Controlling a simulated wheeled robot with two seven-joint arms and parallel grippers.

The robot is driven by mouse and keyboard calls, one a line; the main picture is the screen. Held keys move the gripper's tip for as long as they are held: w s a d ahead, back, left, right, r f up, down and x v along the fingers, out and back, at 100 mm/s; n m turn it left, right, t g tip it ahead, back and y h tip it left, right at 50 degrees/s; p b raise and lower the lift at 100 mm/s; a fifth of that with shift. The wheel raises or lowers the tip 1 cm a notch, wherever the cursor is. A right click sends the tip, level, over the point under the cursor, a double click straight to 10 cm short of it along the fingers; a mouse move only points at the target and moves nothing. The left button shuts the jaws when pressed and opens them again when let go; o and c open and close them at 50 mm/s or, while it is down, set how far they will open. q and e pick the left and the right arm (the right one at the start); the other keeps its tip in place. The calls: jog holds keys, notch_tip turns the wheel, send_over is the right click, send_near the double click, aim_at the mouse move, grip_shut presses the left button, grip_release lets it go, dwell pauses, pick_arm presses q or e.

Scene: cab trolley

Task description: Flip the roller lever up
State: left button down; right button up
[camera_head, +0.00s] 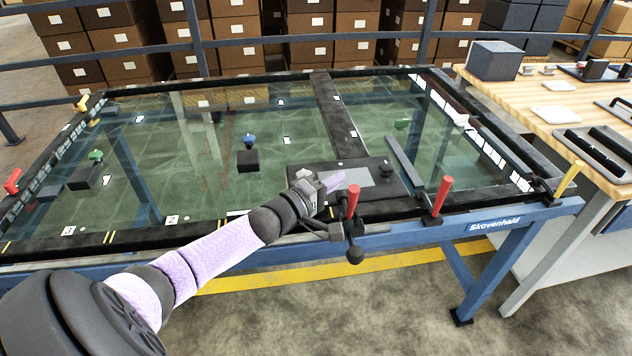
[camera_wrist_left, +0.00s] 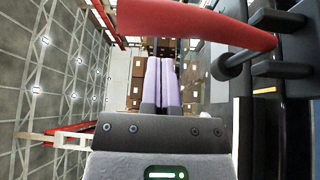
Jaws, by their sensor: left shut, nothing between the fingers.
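The left gripper (camera_head: 334,182) is shut and empty over the table's front edge. Its two lilac fingers lie together in the left wrist view (camera_wrist_left: 163,82). A red-handled lever (camera_head: 353,201) stands upright right beside the gripper on the front rail. A red handle (camera_wrist_left: 195,22) crosses the top of the left wrist view, close to the camera; I cannot tell whether the gripper touches it. A second red lever (camera_head: 439,196) stands upright farther right on the rail. No readable label shows which one is the roller lever. My right gripper is not in view.
The glass-topped table (camera_head: 330,82) carries a dark control panel (camera_head: 377,180) behind the gripper. A yellow lever (camera_head: 566,180) stands at the right front corner. Another red lever (camera_head: 12,182) is at the left edge. A wooden workbench (camera_head: 520,98) stands at right.

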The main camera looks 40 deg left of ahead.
aim_at(351, 203)
pick_arm(q)
jog(key=shift+s+d+r, duration=0.15)
jog(key=shift+s+d, duration=0.65)
jog(key=shift+d, duration=0.3)
jog(key=shift+s+d, duration=0.1)
jog(key=shift+d, duration=0.1)
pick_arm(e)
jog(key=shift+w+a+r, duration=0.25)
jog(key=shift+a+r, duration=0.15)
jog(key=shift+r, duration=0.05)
